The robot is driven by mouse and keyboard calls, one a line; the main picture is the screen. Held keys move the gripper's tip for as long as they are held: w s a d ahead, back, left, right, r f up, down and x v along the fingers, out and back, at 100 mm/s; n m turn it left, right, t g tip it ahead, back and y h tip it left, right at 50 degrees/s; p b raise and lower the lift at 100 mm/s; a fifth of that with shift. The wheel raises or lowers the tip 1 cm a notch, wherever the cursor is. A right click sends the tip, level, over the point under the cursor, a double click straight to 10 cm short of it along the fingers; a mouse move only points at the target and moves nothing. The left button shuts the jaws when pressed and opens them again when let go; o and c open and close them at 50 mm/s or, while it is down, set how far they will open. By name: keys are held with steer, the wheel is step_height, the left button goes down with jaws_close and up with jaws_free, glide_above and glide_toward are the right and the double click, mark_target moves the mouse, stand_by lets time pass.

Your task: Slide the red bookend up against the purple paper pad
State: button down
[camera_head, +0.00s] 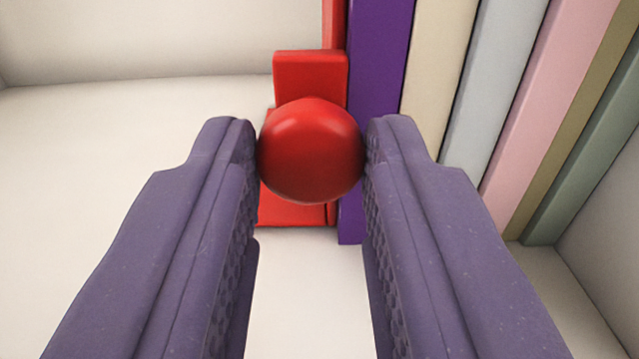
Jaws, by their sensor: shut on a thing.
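The red bookend (311,76) stands on the pale floor of a shelf or box, with a round red knob (311,148) at its front. My gripper (311,150) is shut on this knob, one purple finger on each side. The purple paper pad (376,60) stands upright just right of the bookend. The bookend's upright plate shows at the top, right beside the pad with no clear gap in view. The knob and my fingers hide part of the bookend's base and the pad's lower part.
Right of the purple pad stands a row of upright pads: cream (436,60), light grey-blue (495,80), pink (550,100), olive (575,130) and green (590,170). A pale wall (610,240) closes the right side. The floor (120,150) to the left is clear up to the back wall.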

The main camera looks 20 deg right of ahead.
steer(key=c, duration=0.8)
jaws_free()
steer(key=shift+d, duration=0.1)
steer(key=b+v, duration=0.1)
steer(key=v, duration=0.6)
steer(key=shift+s, duration=0.35)
